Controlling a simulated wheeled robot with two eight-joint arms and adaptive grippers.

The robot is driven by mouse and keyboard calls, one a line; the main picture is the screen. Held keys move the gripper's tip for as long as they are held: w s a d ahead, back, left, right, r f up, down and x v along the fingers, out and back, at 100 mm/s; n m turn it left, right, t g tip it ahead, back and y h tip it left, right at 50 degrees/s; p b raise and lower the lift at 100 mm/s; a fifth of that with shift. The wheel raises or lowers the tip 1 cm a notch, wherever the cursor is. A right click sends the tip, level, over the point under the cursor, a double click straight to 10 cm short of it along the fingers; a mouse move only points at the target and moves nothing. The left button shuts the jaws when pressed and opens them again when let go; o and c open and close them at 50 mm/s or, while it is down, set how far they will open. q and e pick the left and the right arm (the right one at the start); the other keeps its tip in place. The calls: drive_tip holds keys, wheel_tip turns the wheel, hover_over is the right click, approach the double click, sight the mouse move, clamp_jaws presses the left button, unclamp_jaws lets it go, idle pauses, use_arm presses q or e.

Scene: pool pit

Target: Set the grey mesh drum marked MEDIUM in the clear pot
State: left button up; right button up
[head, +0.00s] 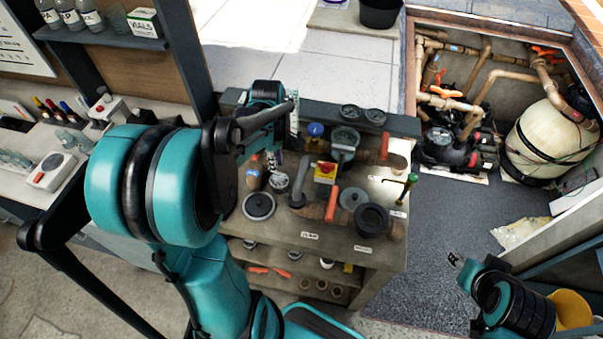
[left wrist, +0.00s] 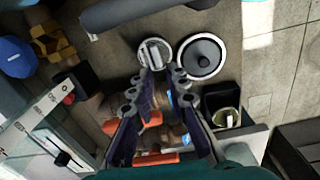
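My left gripper (left wrist: 164,76) points down over the bench, its fingers apart with nothing clearly between them. Its fingertips are close to a small round vessel (left wrist: 155,52) with a pale rim and light bars inside; the same vessel shows in the head view (head: 280,183). I cannot tell whether this is the grey mesh drum, the clear pot, or one within the other. No MEDIUM mark is legible. A black disc with a white ring (left wrist: 201,54) lies beside it, also in the head view (head: 258,205). My right gripper (head: 455,260) hangs at lower right, away from the bench.
Pipes and a red-and-yellow valve box (head: 325,172) crowd the bench to the right of the vessel. A black collar (head: 371,219) sits near the front edge. A dark square holder (left wrist: 222,104) stands at right in the wrist view. The lower shelf holds small parts.

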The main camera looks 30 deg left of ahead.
sight(279, 178)
use_arm(q)
drive_tip(key=shift+w+a+f+n, duration=0.25)
drive_tip(key=shift+w+n, duration=0.1)
drive_tip(key=shift+n, duration=0.05)
drive_tip(key=shift+w+f, duration=0.1)
drive_tip(key=shift+f, duration=0.2)
wheel_tip(279, 178, down, 7)
drive_tip(key=shift+f+b, duration=0.15)
drive_tip(key=shift+b, duration=0.95)
drive_tip(key=shift+c, duration=0.4)
clamp_jaws()
